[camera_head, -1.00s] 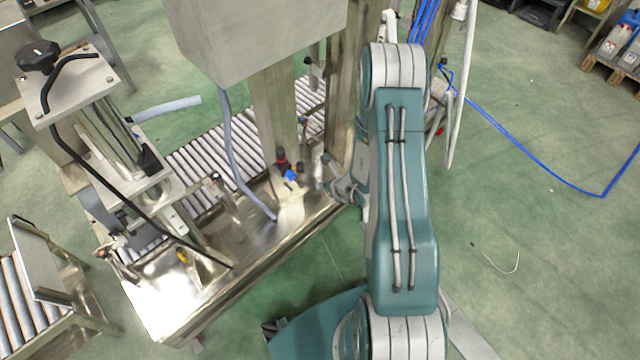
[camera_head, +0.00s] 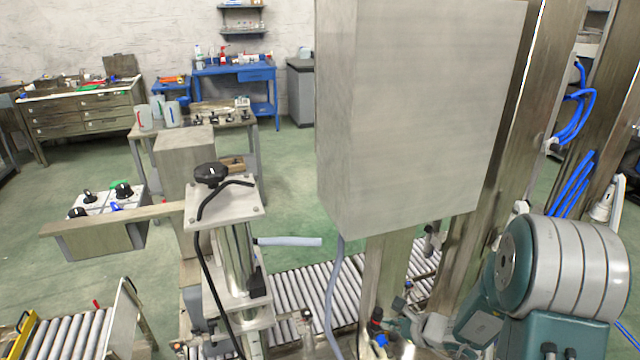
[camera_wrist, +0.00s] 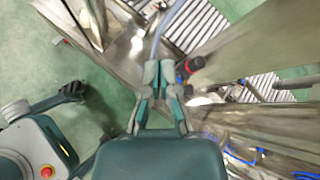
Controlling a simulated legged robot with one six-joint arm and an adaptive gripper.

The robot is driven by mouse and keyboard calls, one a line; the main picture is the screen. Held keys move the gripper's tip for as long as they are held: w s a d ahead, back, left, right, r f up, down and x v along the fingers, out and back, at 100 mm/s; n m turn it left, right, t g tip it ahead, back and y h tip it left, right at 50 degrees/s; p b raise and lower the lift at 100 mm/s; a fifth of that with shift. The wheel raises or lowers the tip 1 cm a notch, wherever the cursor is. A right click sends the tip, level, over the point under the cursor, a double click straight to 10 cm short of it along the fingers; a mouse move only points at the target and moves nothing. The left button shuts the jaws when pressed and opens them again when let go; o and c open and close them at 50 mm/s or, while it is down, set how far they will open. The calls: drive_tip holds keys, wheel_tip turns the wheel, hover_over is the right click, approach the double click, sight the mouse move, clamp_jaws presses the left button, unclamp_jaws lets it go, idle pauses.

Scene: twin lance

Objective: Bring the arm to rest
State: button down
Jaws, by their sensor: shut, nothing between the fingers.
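My gripper (camera_wrist: 159,70) shows at the middle of the wrist view, its two fingers together with nothing between them. It is over the machine's metal base, close to a grey hose (camera_wrist: 166,28) and a dark fitting with a red part (camera_wrist: 189,66). I cannot tell if it touches either. In the head view my arm is folded at the lower right, beside the machine's steel posts.
A large steel box (camera_head: 420,110) hangs over the roller conveyor (camera_head: 305,290). A clamp column with a black knob (camera_head: 211,174) stands to its left. Blue cables (camera_head: 572,125) hang at the right. Workbenches stand at the back. Green floor is open at the left.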

drive_tip(key=s+a+r+n+g, duration=0.2)
drive_tip(key=s+a+r+n, duration=0.2)
drive_tip(key=s+r+n, duration=0.3)
drive_tip(key=s+a+r+n+g, duration=0.25)
drive_tip(key=s+r+n, duration=0.25)
drive_tip(key=r+n, duration=0.3)
drive_tip(key=s+d+r+n+t+h, duration=0.1)
drive_tip(key=s+d+r+n+h, duration=0.1)
drive_tip(key=s, duration=0.4)
drive_tip(key=s+d+r+n+t+h, duration=0.1)
drive_tip(key=s+d+r+n+h, duration=0.2)
drive_tip(key=s+r+n+h, duration=0.2)
drive_tip(key=shift+s+d+r+n+h, duration=0.3)
drive_tip(key=shift+s+r, duration=0.2)
drive_tip(key=shift+r, duration=0.45)
drive_tip(key=shift+a, duration=0.1)
